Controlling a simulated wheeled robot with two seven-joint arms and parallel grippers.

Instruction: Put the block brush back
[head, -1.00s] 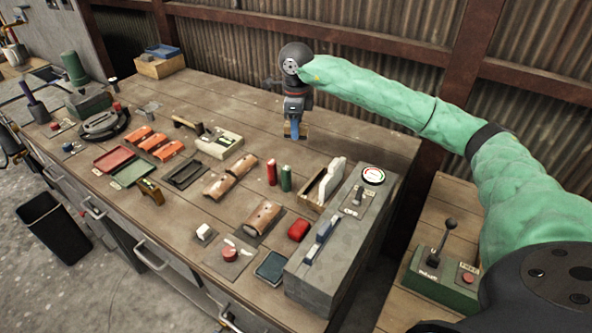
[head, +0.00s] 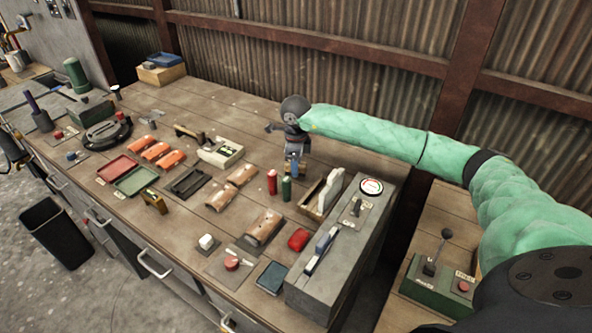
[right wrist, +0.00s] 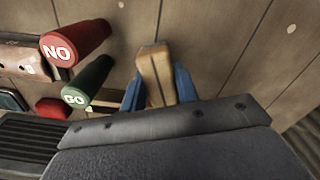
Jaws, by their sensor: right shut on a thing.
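My right gripper (head: 294,172) is shut on the block brush, over the workbench just behind the red and green cylinders. In the right wrist view, the blue fingers of this gripper (right wrist: 158,88) stand on either side of the tan wooden block brush (right wrist: 154,70). The brush's underside is hidden, and I cannot tell whether it touches the bench. In the head view the brush is small and mostly covered by the fingers. My left gripper is not in view.
A red cylinder (head: 272,181) marked NO and a green cylinder (head: 286,189) marked GO stand close by. A wooden tray (head: 312,207) with pale upright pieces lies to the right, beside a grey control box (head: 337,258). Bare planks (head: 235,110) lie behind.

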